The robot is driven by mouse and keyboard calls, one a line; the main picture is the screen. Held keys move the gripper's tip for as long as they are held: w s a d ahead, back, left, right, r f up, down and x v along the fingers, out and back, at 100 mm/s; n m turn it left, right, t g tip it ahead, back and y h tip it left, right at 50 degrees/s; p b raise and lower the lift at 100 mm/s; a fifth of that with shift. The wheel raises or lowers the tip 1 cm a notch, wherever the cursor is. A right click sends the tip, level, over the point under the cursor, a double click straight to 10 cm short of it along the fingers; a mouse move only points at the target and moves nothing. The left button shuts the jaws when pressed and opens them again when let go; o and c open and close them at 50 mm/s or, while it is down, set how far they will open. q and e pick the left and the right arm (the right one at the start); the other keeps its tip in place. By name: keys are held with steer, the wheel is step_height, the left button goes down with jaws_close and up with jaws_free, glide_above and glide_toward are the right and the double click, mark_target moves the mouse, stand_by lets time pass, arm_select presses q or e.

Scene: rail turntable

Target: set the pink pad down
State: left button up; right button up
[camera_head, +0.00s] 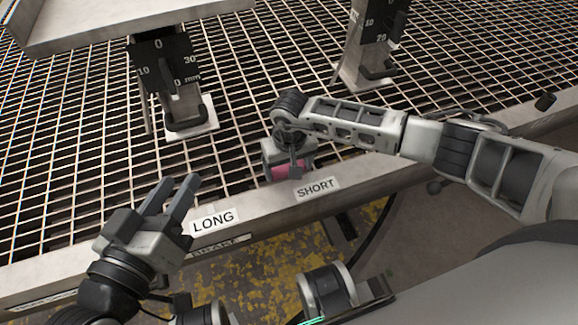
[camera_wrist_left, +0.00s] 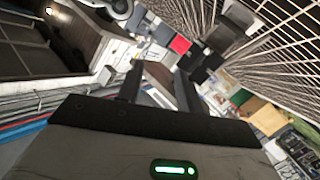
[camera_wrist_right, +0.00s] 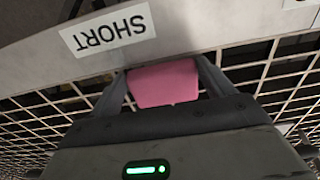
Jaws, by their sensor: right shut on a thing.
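The pink pad (camera_head: 279,172) is held in my right gripper (camera_head: 288,166), just behind the SHORT label on the grating's front rail. In the right wrist view the pink pad (camera_wrist_right: 163,83) fills the space between the two fingers of my right gripper (camera_wrist_right: 160,85). Whether the pad touches the grating is hard to tell. My left gripper (camera_head: 180,192) is open and empty, its fingers apart, left of the LONG label. The left wrist view shows its two fingers (camera_wrist_left: 160,85) with nothing between them.
The metal grating (camera_head: 90,190) spreads behind the front rail (camera_head: 265,220), which carries a LONG label (camera_head: 214,219) and a SHORT label (camera_head: 316,188). Two posts with black scales, the left scale (camera_head: 163,65) and the right scale (camera_head: 378,22), stand farther back. The grating between them is clear.

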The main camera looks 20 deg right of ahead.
steer(key=shift+f, duration=0.25)
steer(key=o, duration=0.8)
steer(key=shift+r, duration=0.6)
arm_select(q)
steer(key=p, duration=0.2)
steer(key=a+f+m+g+y+p, duration=0.1)
steer(key=p, duration=0.1)
steer(key=shift+s+a+f+y, duration=0.1)
steer(key=shift+s+f+y, duration=0.05)
steer(key=shift+s+y, duration=0.15)
arm_select(e)
steer(key=r, duration=1.1)
steer(key=shift+s+r, duration=0.2)
steer(key=shift+s, duration=0.05)
